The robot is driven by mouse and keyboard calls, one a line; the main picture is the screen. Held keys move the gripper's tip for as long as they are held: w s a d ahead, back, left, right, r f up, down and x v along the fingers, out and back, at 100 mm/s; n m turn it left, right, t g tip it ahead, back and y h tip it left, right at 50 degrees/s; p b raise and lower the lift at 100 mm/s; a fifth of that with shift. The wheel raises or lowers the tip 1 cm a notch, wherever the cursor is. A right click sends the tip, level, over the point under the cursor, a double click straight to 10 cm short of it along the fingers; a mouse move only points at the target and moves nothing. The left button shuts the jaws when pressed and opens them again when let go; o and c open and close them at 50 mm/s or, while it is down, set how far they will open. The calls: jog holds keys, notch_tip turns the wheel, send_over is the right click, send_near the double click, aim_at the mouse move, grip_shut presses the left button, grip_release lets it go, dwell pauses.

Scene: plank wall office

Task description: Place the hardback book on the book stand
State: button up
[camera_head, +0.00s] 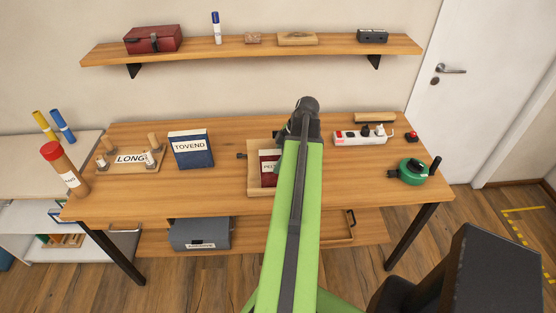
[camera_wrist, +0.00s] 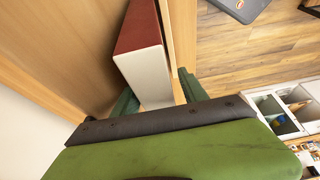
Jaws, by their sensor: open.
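A red hardback book (camera_head: 268,168) with a white label rests in a wooden book stand (camera_head: 254,184) at the middle of the desk. My arm covers their right part in the head view. In the wrist view the red book (camera_wrist: 139,30) shows its red cover and pale page edges. My gripper (camera_wrist: 158,98) is open, with one green finger on each side of the book's near end. Whether the fingers touch the book cannot be told. A blue book (camera_head: 190,150) marked TOVEND stands upright left of the stand.
A wooden board marked LONG (camera_head: 130,160) and a red-capped tube (camera_head: 64,168) are at the desk's left. A power strip (camera_head: 360,137) and a green reel (camera_head: 413,171) are at the right. A shelf (camera_head: 250,47) hangs above.

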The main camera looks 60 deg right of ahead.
jog(key=p+v, duration=0.9)
jog(key=v, duration=0.2)
jog(key=shift+r, duration=0.1)
jog(key=w+a+f+m+g, duration=0.2)
jog(key=w+a+m+g, duration=0.1)
jog(key=w+a, duration=1.9)
jog(key=w+a+m+h, duration=0.2)
jog(key=a+m, duration=0.2)
jog(key=a, duration=2.5)
jog(key=shift+a+g+h, duration=0.25)
jog(key=shift+g+h, duration=0.05)
